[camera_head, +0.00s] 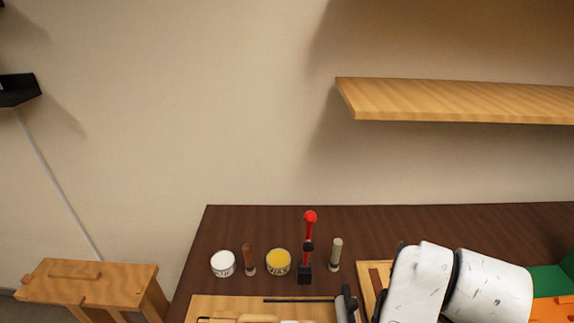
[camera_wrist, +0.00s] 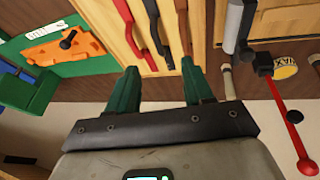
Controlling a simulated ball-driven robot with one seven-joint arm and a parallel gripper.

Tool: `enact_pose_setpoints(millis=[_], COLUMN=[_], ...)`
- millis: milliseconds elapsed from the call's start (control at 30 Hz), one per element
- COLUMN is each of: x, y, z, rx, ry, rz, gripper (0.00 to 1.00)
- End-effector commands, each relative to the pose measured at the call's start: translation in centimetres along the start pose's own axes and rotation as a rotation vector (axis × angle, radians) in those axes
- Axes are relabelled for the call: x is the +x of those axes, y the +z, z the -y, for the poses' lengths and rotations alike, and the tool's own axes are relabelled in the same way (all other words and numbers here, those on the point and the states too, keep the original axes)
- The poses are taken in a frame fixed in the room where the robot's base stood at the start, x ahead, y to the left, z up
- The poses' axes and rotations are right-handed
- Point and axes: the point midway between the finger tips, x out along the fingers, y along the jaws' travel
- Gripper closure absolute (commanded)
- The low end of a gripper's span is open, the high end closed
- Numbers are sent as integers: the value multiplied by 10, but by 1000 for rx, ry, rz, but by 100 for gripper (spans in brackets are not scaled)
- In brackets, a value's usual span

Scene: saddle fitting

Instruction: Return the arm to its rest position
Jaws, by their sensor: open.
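My gripper (camera_wrist: 160,75) shows in the wrist view with its two green fingers spread apart. Nothing is between them. Beyond the fingertips lies a light wooden board (camera_wrist: 205,35) with dark and reddish-brown strips on it; I cannot tell how far away it is. In the head view my white arm links cover the lower right of the bench, and the gripper itself is not visible there.
On the dark bench (camera_head: 225,225) stand a white tin (camera_head: 223,263), a yellow wax tin (camera_head: 278,262) and a red-knobbed lever tool (camera_head: 308,250). An orange piece (camera_wrist: 68,46) lies on green at left. A shelf (camera_head: 450,100) overhangs; a wooden stool (camera_head: 90,283) stands left.

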Motion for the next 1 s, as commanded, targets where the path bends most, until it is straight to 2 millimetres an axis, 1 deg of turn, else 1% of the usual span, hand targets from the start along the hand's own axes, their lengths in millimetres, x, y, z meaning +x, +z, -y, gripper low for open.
enact_pose_setpoints(millis=[33, 133, 200, 267, 367, 467, 567, 733, 967, 1000], x=[0, 1, 3, 8, 19, 35, 50, 68, 79, 92], y=[-6, -16, -19, -18, -7, 15, 41, 83, 135, 148], z=[-17, -43, -58, -66, -71, -66, -53, -25, 18, 17], rx=[2, -8, -24, -43, -74, -100, -112, -102, -55, -56], ry=[34, 87, 115, 126, 120, 83, 23, -85, -235, -226], rz=[-36, -113, -161, -191, -219, -220, -206, -169, -113, -77], gripper=[49, 49, 49, 49, 49, 49, 49, 49, 49, 49])
